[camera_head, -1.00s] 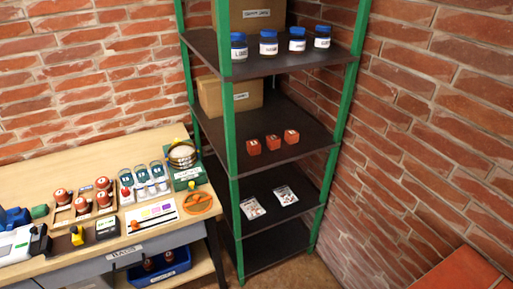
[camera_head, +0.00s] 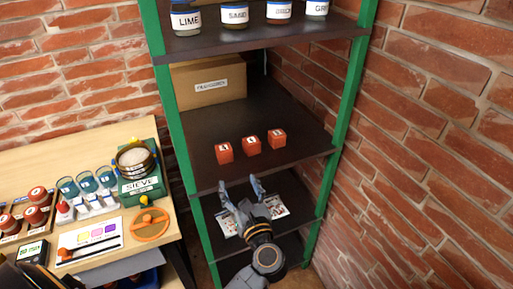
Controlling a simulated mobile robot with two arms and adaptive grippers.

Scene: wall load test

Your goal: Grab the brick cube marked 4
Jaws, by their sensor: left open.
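Three small red brick cubes stand in a slanting row on the middle shelf (camera_head: 290,110) of the green-framed rack: a left cube (camera_head: 224,153), a middle cube (camera_head: 251,146) and a right cube (camera_head: 277,139). Each has a white label with a dark mark, too small to read surely, so I cannot tell which is marked 4. My left gripper (camera_head: 240,187) is open and empty, in front of the shelf's front edge. Its fingers point up toward the cubes and appear below them, apart from them. My right gripper is not in view.
A cardboard box (camera_head: 208,84) stands at the back left of this shelf. Labelled jars (camera_head: 235,14) stand on the shelf above. White packets (camera_head: 277,207) lie on the shelf below, partly behind my gripper. Green posts flank the shelf. A workbench (camera_head: 80,150) stands left.

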